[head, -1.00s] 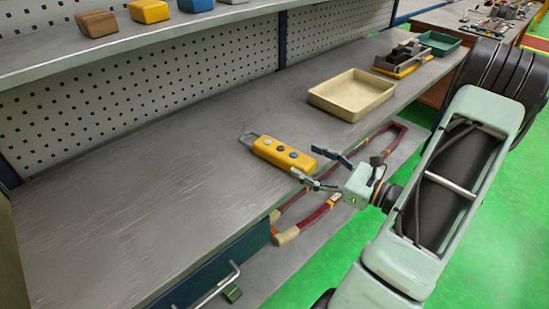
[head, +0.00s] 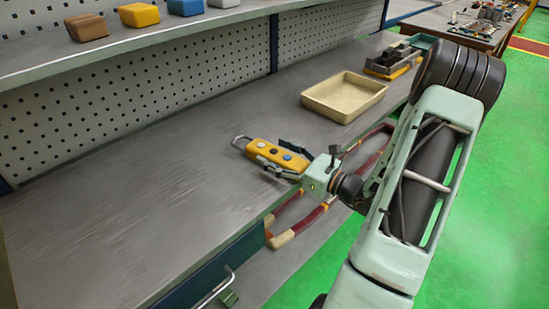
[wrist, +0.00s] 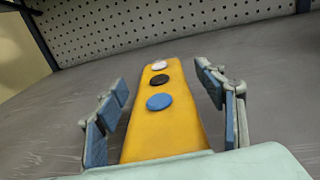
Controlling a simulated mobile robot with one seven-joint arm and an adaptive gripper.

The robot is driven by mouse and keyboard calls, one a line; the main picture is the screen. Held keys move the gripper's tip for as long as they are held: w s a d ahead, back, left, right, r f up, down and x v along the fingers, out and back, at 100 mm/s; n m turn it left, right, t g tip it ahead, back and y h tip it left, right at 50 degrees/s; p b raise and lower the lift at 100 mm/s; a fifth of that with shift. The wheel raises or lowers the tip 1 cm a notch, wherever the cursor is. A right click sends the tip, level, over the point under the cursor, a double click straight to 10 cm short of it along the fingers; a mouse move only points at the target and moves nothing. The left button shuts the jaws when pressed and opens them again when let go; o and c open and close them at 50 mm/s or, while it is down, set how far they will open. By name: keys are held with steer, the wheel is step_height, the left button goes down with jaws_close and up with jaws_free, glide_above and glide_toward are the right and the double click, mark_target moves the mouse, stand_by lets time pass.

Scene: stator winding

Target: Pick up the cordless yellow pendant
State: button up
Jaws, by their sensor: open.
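The yellow pendant (head: 274,153) lies on the grey workbench near its front edge, with a metal loop at its far left end and a row of white, black and blue buttons on top. In the wrist view the pendant (wrist: 165,128) runs between the two fingers, its near end hidden by my gripper's body. My gripper (head: 284,157) is open, with one finger on each side of the pendant. In the wrist view my gripper (wrist: 165,115) shows a gap on both sides, narrower on the left.
A beige tray (head: 344,97) stands behind and to the right on the bench (head: 130,220). A dark fixture (head: 393,61) is farther back. Coloured blocks (head: 139,15) sit on the upper shelf. A reddish looped frame (head: 300,222) shows below the bench edge. The left bench area is clear.

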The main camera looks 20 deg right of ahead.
steer(key=shift+w+a, duration=0.1)
steer(key=shift+w, duration=0.2)
steer(key=shift+c, duration=0.7)
steer(key=c, duration=1.5)
steer(key=shift+c, duration=0.2)
steer(key=shift+r, duration=0.15)
